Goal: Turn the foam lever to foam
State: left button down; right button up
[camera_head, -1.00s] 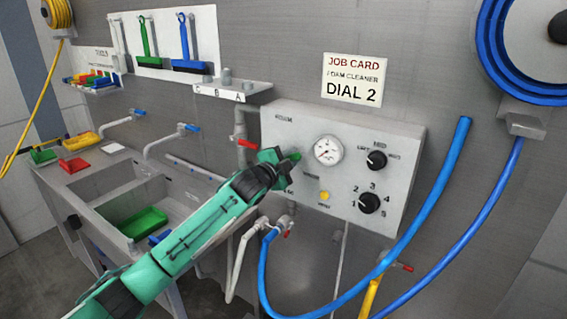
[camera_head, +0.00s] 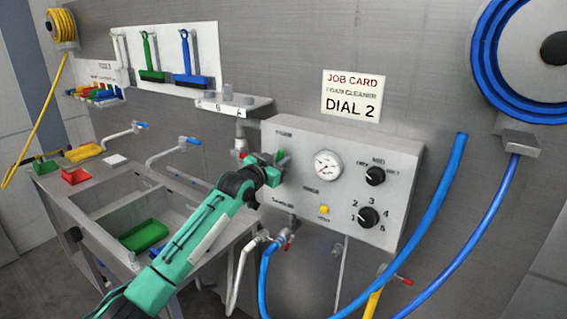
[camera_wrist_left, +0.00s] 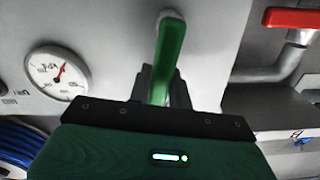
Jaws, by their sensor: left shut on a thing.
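A green lever (camera_head: 281,155) sits on the left part of the grey control panel (camera_head: 300,140), left of the pressure gauge (camera_head: 328,165). My left gripper (camera_head: 268,167) is at the lever and shut on it. In the left wrist view the green lever (camera_wrist_left: 167,55) stands nearly upright in the picture, with its lower part between the dark fingers (camera_wrist_left: 165,88). The lever's pivot and the foam mark are hidden or too small to read. My right gripper is not in view.
Two black dials (camera_head: 369,217) are on the panel's right side. A job card (camera_head: 351,96) above reads "DIAL 2". A blue hose (camera_head: 440,210) hangs in front of the panel's right edge. A red-handled valve (camera_wrist_left: 291,18) is near the gripper. A sink (camera_head: 125,215) lies left.

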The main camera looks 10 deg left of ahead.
pick_arm(q)
jog(key=shift+w+a+n, duration=0.15)
jog(key=shift+a+n, duration=0.2)
jog(key=shift+n, duration=0.55)
jog(key=shift+a+n, duration=0.15)
jog(key=shift+n, duration=0.15)
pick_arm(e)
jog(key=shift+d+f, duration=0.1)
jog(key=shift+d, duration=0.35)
pick_arm(q)
jog(key=c, duration=1.3)
grip_release()
jog(key=shift+a, duration=0.1)
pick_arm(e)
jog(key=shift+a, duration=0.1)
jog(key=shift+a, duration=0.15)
